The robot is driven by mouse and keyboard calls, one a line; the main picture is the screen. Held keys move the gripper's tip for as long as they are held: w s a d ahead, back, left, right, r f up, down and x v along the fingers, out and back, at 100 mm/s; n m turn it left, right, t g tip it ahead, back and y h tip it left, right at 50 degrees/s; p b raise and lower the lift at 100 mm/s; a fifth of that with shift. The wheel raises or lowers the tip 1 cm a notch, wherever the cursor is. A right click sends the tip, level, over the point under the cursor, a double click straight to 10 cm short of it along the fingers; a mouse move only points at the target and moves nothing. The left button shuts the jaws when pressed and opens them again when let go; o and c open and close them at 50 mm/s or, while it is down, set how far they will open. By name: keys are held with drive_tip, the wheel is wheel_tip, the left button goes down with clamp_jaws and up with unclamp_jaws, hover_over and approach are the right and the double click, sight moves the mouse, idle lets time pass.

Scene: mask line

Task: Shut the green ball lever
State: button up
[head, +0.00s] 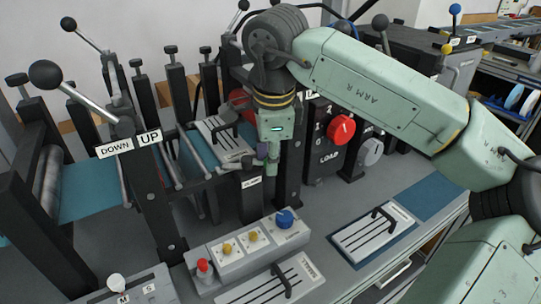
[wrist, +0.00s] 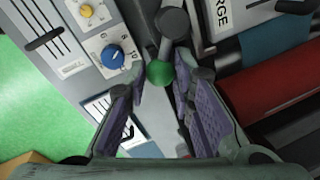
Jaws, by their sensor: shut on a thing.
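The green ball (wrist: 160,73) sits at the end of a short grey lever (wrist: 165,48) in the wrist view. The lever runs up to a dark round pivot (wrist: 173,22). My gripper (wrist: 160,84) has its purple-padded fingers on either side of the ball, shut on it at the fingertips. In the head view my gripper (head: 267,160) points down beside the middle of the machine, and I cannot make out the ball there.
A control box (head: 245,248) with red, yellow and blue knobs stands in front of my gripper. A red knob (head: 341,129) is on a dark panel to the right. A black ball lever (head: 46,74) and a DOWN/UP post are at left. Slotted slider plates lie on the bench.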

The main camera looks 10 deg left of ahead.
clamp_jaws()
drive_tip(key=shift+s+f+m+b, duration=0.15)
drive_tip(key=shift+s+m+b, duration=0.15)
drive_tip(key=shift+m+b, duration=0.65)
drive_tip(key=shift+s+a+m+h+b, duration=0.3)
drive_tip(key=shift+s+m+b, duration=0.3)
drive_tip(key=shift+m, duration=1)
drive_tip(key=shift+s+a+m+h+b, duration=0.2)
drive_tip(key=shift+s+m+h+b, duration=0.25)
drive_tip(key=shift+m, duration=1.2)
drive_tip(key=shift+s+a+m+h+b, duration=0.25)
drive_tip(key=shift+s+m+b, duration=0.4)
drive_tip(key=shift+m, duration=0.95)
drive_tip(key=shift+s, duration=0.1)
drive_tip(key=o, duration=0.9)
unclamp_jaws()
